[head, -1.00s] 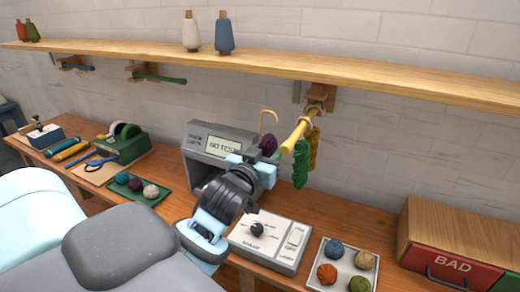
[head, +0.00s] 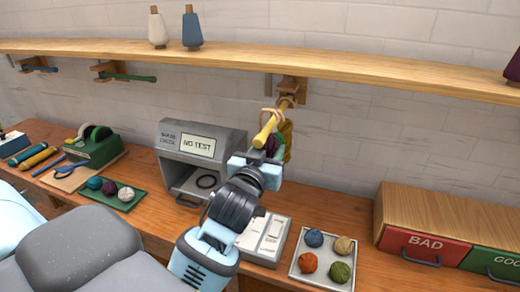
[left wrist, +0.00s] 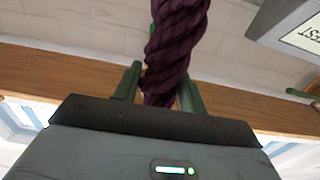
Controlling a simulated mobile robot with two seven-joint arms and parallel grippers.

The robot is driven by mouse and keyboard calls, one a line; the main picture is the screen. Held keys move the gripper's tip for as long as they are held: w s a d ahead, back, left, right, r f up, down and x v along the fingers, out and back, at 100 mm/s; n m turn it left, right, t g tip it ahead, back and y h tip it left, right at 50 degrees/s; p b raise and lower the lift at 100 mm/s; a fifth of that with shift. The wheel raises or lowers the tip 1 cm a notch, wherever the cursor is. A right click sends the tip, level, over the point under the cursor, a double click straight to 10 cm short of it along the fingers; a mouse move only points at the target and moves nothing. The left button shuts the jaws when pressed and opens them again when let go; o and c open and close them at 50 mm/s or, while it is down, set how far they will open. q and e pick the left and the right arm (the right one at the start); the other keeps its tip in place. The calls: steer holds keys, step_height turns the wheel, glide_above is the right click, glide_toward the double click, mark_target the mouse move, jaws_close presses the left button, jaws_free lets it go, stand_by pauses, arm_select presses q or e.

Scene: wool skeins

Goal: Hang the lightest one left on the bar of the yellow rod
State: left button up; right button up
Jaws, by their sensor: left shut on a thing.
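My left gripper (head: 258,168) is shut on a dark purple skein (left wrist: 176,45), which rises from between its fingers in the left wrist view. A mustard skein (head: 287,140) hangs on the rod toward the wall. A green skein is mostly hidden behind my gripper. My right gripper is out of view.
The rod sticks out below the wooden shelf (head: 350,67). A grey test box (head: 170,148), a white switch panel (head: 268,238) and a tray of yarn balls (head: 298,270) stand on the bench below. Drawers marked BAD (head: 425,246) and GOOD are at right.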

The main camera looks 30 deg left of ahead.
arm_select(q)
step_height(320, 180, down, 2)
steer(key=shift+b, duration=0.35)
steer(key=shift+f, duration=0.25)
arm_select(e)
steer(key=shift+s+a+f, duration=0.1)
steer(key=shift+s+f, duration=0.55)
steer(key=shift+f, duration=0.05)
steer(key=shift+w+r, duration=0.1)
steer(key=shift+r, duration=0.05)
arm_select(q)
steer(key=o, duration=1)
steer(key=shift+o, duration=0.3)
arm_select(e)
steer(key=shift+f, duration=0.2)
